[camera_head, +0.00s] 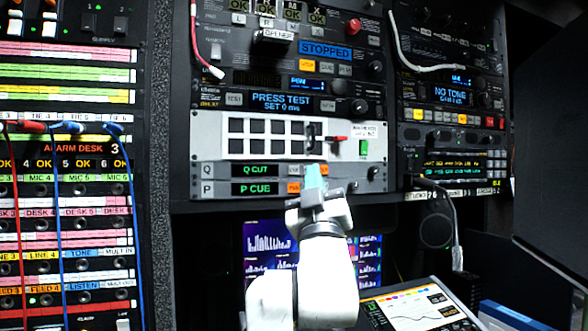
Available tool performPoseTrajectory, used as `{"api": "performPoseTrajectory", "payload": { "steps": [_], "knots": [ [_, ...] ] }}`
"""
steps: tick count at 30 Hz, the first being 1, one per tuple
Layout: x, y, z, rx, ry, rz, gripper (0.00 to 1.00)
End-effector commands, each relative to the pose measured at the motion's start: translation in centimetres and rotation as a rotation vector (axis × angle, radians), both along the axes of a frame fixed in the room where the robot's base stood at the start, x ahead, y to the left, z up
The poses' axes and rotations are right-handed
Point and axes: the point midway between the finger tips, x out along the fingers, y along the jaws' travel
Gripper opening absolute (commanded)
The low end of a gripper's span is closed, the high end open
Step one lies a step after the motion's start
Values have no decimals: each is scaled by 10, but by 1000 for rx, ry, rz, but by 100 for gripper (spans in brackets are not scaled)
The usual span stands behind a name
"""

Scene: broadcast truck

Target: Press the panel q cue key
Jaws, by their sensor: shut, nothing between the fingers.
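Panel Q (220,170) is a light grey strip in the middle rack, with a green "Q CUT" display (255,170). To the right of the display are a pale key (281,170) and an orange key (294,170); their lettering is too small to read, so I cannot tell which is the cue key. My gripper (313,173) is shut and empty, with bluish fingertips pointing up at the strip just right of the orange key. It hides part of the strip there. I cannot tell whether the tips touch the panel.
Panel P (220,188) lies directly below, with a "P CUE" display and similar keys. A white panel (215,137) with dark square keys sits above. A patch bay (70,185) with red and blue cables fills the left. Screens (262,250) glow below, behind my arm.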

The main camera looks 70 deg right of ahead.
Motion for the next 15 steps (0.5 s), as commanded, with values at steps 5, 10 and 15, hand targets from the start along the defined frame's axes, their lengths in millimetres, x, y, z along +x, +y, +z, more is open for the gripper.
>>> {"api": "performPoseTrajectory", "payload": {
  "steps": [5,10,15],
  "knots": [
    [-4,1,5,-13,-9,-10,0],
    [-3,1,4,-11,-7,-9,0],
    [0,-3,4,-10,-7,-7,0]
  ]
}}
